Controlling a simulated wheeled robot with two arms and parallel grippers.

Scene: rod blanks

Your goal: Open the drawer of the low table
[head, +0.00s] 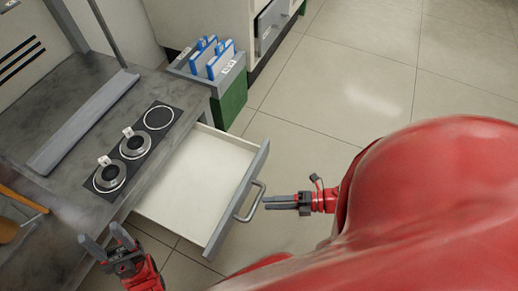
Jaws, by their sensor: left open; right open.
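The drawer (183,187) of the low table (67,95) stands pulled out, and its pale inside looks empty. Its grey front (233,204) carries a bar handle (252,202). My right gripper (268,202) is just to the right of the handle, its fingers pointing left at it. Whether they touch the handle I cannot tell. My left gripper (101,241) is open and empty at the lower left, near the table's front edge.
A black plate with round metal fixtures (134,144) is on the table top beside the drawer. A green-sided bin (231,98) with blue items (213,58) stands behind the drawer. Tiled floor (320,90) is clear at the upper right.

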